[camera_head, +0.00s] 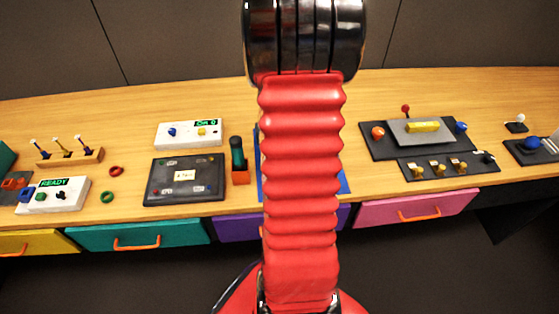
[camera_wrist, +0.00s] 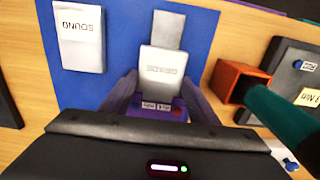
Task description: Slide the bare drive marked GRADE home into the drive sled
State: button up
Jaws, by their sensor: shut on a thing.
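In the wrist view, a pale grey drive (camera_wrist: 162,66) lies between the fingers of my gripper (camera_wrist: 162,84), which is shut on it. Its lettering is upside down and too faint to read surely, but fits GRADE. A purple piece with small labels and red and blue spots (camera_wrist: 152,107), apparently the drive sled, shows just below the drive. I cannot tell how far the drive is inside it. A grey flat piece (camera_wrist: 168,29) shows beyond the drive. In the head view, my own arm hides the gripper, drive and sled.
A white drive marked SOUND (camera_wrist: 80,37) lies on the blue mat (camera_wrist: 118,30). An orange holder (camera_wrist: 236,80) with a green-handled tool (camera_wrist: 282,115) stands close on the right. A dark panel (camera_head: 185,180) lies left of the mat in the head view.

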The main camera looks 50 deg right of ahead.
jog(key=shift+w+d, duration=0.1)
dwell(0.4)
jog(key=o, duration=1)
jog(key=shift+o, duration=0.3)
jog(key=o, duration=0.4)
jog(key=shift+c, duration=0.2)
jog(key=shift+r, duration=3.5)
